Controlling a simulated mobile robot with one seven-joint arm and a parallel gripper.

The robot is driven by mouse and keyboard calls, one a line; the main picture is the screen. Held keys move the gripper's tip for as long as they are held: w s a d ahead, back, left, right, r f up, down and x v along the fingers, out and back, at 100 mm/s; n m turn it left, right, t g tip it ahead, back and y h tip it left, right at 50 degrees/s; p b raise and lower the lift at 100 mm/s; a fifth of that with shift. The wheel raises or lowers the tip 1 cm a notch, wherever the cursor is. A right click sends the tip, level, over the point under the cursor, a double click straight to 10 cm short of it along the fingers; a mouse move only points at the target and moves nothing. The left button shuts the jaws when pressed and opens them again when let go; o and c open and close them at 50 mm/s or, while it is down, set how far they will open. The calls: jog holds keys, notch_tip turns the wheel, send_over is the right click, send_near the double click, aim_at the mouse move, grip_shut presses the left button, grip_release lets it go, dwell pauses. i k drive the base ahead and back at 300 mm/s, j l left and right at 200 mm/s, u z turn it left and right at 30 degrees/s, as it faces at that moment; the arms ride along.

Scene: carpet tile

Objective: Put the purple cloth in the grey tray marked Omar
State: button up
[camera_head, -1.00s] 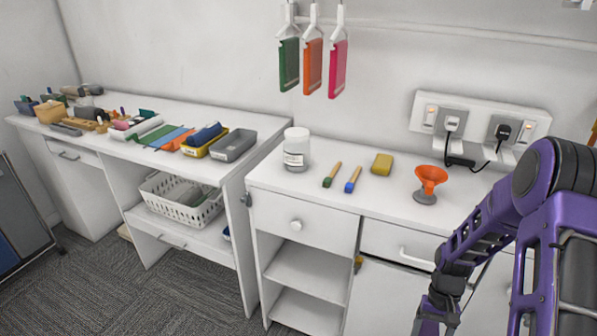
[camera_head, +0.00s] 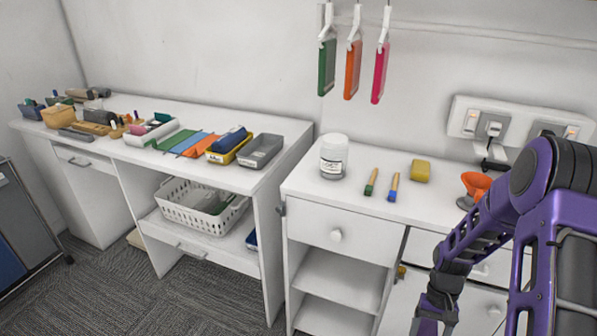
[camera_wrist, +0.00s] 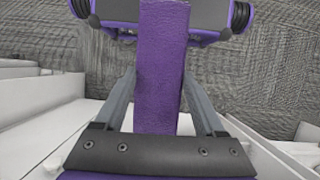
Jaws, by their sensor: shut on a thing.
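The purple cloth (camera_wrist: 162,60) hangs as a long flat strip between the fingers of my gripper (camera_wrist: 159,80) in the wrist view, and the gripper is shut on it. In the head view my arm is at the right, folded low in front of the right cabinet, and the cloth cannot be made out there. A grey tray (camera_head: 256,163) stands at the right end of the left desk, well to the left of my arm. It looks empty. No name can be read on it.
A yellow tray (camera_head: 217,159) holding a blue thing stands left of the grey tray. The left desk (camera_head: 200,110) also bears several coloured sheets and small items. A white jar (camera_head: 333,160), two brushes, a yellow sponge (camera_head: 420,171) and an orange funnel stand on the right cabinet.

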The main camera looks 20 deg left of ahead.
aim_at(262, 155)
jog(key=j, duration=2.15)
jog(key=z, duration=0.05)
